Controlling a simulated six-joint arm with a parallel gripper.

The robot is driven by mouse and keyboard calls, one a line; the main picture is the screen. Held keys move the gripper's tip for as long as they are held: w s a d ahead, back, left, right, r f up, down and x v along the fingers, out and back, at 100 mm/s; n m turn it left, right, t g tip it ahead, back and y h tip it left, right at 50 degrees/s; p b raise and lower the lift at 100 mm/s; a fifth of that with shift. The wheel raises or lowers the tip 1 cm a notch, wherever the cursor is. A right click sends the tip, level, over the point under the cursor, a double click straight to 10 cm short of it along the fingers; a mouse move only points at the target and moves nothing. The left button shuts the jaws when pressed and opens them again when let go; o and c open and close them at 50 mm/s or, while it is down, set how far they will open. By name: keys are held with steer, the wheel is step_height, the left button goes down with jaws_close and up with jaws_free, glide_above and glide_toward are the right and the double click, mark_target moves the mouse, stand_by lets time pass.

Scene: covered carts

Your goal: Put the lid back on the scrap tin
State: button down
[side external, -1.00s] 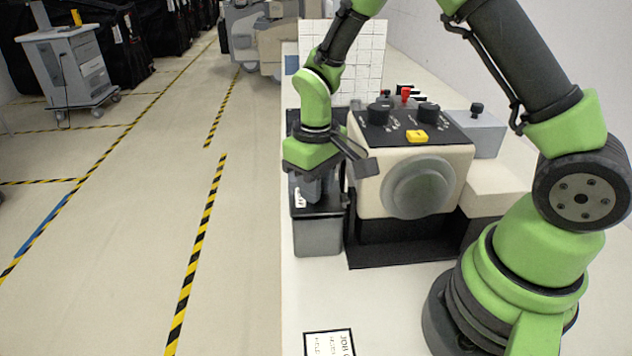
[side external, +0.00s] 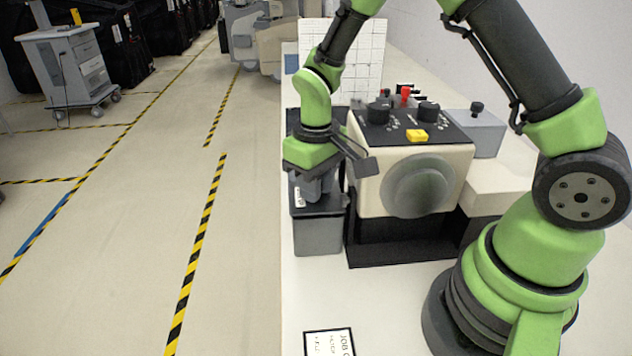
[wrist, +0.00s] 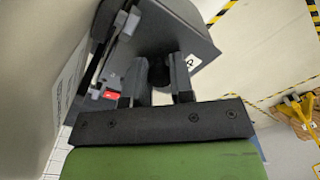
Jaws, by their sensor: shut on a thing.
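The scrap tin appears to be the grey box (side external: 318,238) at the near left of the machine in the side view. A dark lid (side external: 325,212) is at its top; I cannot tell whether it is fully seated. My gripper (side external: 314,192) points down over the lid, its fingers low against it. In the wrist view my gripper (wrist: 160,90) is shut on the lid's dark round knob (wrist: 158,72), one finger on each side. The lid's dark surface (wrist: 190,42) with a white label fills the space beyond the fingers. The tin's inside is hidden.
The cream machine (side external: 367,190) with dark knobs and a yellow button stands close to the right of the tin. A framed card (side external: 328,342) lies on the bench (side external: 380,310) nearer the camera. The bench's left edge runs close beside the tin.

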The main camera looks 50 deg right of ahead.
steer(key=shift+f, duration=0.15)
stand_by(0.7)
steer(key=shift+c, duration=2.2)
jaws_free()
steer(key=shift+r, duration=3.55)
jaws_close()
steer(key=shift+f, duration=0.25)
steer(key=shift+f, duration=2.4)
